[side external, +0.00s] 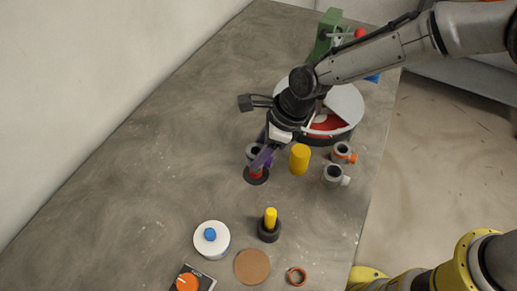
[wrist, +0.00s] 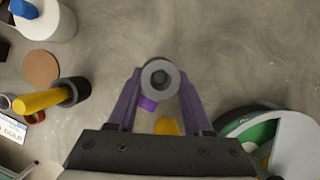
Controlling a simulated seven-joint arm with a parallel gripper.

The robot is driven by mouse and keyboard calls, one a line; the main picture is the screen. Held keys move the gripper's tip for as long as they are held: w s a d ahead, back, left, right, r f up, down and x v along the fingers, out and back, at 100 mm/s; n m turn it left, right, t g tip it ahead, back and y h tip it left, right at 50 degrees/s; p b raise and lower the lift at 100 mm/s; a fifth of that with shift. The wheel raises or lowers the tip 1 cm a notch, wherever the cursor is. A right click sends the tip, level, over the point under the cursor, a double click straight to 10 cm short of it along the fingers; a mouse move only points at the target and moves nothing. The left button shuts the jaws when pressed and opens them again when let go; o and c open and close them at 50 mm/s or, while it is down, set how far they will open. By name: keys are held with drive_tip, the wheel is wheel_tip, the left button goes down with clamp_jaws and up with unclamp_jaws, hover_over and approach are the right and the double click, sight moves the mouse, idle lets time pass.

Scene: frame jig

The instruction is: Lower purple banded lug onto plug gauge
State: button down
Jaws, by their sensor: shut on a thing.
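The purple banded lug, a grey ring with a purple stub, is held in my gripper (side external: 264,158); the lug also shows in the wrist view (wrist: 160,78). My gripper's purple fingers (wrist: 158,92) are shut on it from both sides. In the side view, a red post on a round black base (side external: 257,177), seemingly the plug gauge, stands directly below the lug. The red part shows just under the lug and fingers; its top is hidden. In the wrist view the lug covers the post. I cannot tell whether the lug is around the post or only above it.
A yellow cylinder (side external: 300,159) stands close right of my gripper, with an orange-banded lug (side external: 343,153) and a white-stubbed lug (side external: 334,175) beyond. A yellow peg in a black base (side external: 269,226) and a white round container (side external: 211,240) stand in front. The table's left is clear.

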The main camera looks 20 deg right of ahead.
drive_tip(key=shift+f, duration=0.65)
drive_tip(key=shift+c, duration=0.4)
unclamp_jaws()
wheel_tip(320, 180, up, 9)
idle(1.1)
idle(1.0)
